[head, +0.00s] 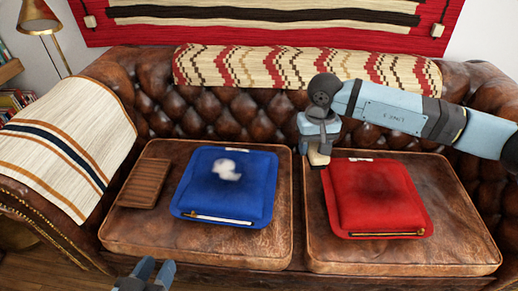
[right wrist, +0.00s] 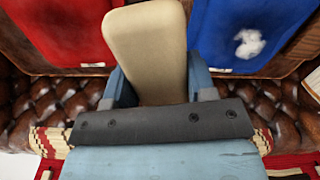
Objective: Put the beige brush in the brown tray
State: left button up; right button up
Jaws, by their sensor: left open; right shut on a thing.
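The beige brush (head: 318,158) is held by my right gripper (head: 319,146), above the gap between the seat cushions, beside the red pillow. In the right wrist view the brush (right wrist: 147,50) sits between the two blue fingers, which are shut on it. The slatted brown tray (head: 145,183) lies on the left seat cushion, well to the left of the brush, and looks empty. My left gripper (head: 146,271) is open and empty at the bottom edge, in front of the left seat; it is partly cut off by the frame.
A blue pillow (head: 208,196) with a white tuft lies between the tray and my right gripper. A red pillow (head: 380,208) with a dark patch lies on the right seat. The tufted sofa back (head: 250,115) rises behind. A striped blanket (head: 60,150) covers the left armrest.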

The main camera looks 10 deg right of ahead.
aim_at(144, 189)
jog(key=i+j+u, duration=0.2)
jog(key=j+u, duration=0.2)
jog(key=i+j+u, duration=0.55)
jog(key=j+u, duration=0.2)
